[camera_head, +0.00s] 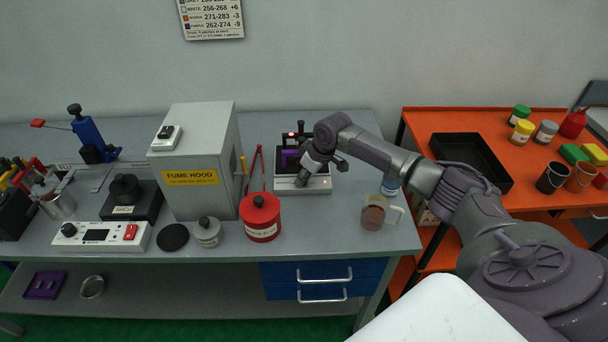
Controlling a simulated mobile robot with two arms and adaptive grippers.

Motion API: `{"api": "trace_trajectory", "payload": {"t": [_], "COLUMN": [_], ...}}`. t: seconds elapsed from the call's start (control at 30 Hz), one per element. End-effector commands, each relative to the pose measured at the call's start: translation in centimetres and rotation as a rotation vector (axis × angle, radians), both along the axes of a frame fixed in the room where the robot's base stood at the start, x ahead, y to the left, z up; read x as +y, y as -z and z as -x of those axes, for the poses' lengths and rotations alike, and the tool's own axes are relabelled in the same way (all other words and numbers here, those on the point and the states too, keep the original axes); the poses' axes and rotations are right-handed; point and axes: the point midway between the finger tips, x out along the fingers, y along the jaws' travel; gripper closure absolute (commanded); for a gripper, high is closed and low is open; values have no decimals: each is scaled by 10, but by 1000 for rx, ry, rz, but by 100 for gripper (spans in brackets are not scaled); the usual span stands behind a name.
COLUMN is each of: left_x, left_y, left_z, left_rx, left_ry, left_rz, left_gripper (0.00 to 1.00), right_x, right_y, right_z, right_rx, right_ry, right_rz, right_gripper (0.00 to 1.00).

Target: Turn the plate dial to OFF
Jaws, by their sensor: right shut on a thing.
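A small white plate unit (316,187) stands at the back right of the grey bench. A purple piece and dark parts sit on it, and small red lights glow at its top and right front. My right gripper (302,180) reaches down to the front of this unit from the right. It is shut on what seems to be the plate dial, which the fingers hide. The dial's pointer and any OFF mark cannot be read. My left gripper is not in view.
A red lidded can (261,218) stands close to the left of the unit, with the fume hood (196,165) beyond. A brown-filled beaker (374,213) stands to the right, near my arm. A white control box (101,237) lies at the front left.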

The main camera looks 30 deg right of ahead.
Motion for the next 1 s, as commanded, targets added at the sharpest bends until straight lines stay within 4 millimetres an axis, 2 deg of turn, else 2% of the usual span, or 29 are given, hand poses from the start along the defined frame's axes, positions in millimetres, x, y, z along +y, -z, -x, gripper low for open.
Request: {"api": "trace_trajectory", "payload": {"t": [0.37,1.0], "left_x": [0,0], "left_y": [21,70], "left_z": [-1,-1], "left_rx": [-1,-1], "left_ry": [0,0], "left_rz": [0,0], "left_gripper": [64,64], "right_x": [-1,-1], "right_y": [3,3], "right_z": [-2,-4], "right_rx": [-3,-4], "right_ry": [-358,-918], "right_rz": [-2,-1], "right_gripper": [100,100]}}
